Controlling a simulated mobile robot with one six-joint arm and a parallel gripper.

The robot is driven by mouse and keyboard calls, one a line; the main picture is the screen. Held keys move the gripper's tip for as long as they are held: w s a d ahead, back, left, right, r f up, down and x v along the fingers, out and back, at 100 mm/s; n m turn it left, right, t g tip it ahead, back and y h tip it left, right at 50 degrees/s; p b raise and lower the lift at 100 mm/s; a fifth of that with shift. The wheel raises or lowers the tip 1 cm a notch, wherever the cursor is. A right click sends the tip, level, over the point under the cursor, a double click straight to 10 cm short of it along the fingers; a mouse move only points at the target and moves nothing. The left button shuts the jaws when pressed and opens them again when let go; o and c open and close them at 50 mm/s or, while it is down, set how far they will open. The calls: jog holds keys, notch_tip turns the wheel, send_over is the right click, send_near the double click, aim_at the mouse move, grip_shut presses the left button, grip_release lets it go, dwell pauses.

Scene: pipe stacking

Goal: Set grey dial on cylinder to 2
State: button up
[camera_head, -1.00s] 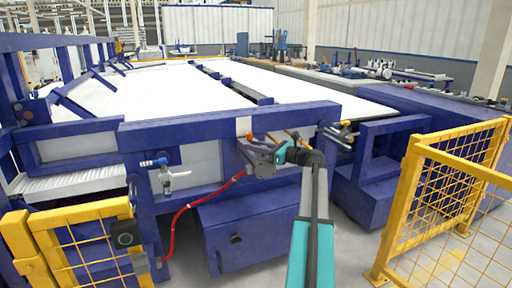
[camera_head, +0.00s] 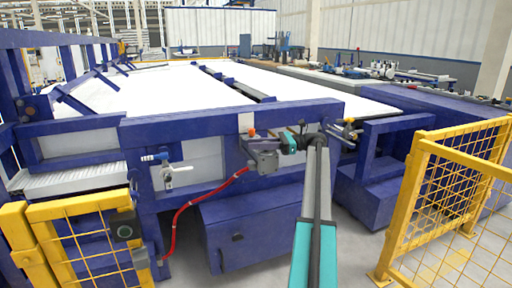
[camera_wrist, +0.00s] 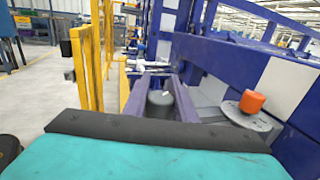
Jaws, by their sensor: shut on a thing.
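The grey dial (camera_wrist: 161,98) is a dark grey round knob with a small white mark on top, seen in the wrist view. My gripper (camera_wrist: 160,92) has one finger on either side of it and is shut on it. No numbers can be read on or around the dial. In the head view my gripper (camera_head: 270,144) is at the grey cylinder unit (camera_head: 263,160) on the front of the blue machine. The dial itself is too small and covered to make out there.
An orange knob (camera_wrist: 252,101) stands on a round grey plate to the right of my gripper. A white-handled valve (camera_head: 176,174) is farther left on the machine. A red hose (camera_head: 190,206) runs from the unit. Yellow fences (camera_head: 420,190) stand at both sides.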

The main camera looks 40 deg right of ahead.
aim_at(275, 151)
jog(key=shift+s+f+n+g+y, duration=0.1)
jog(key=shift+f+n+g+y, duration=0.05)
jog(key=shift+n+g+y, duration=0.3)
jog(key=o, duration=1)
jog(key=shift+o, duration=0.2)
jog(key=shift+p+v, duration=0.5)
jog(key=shift+v, duration=3.15)
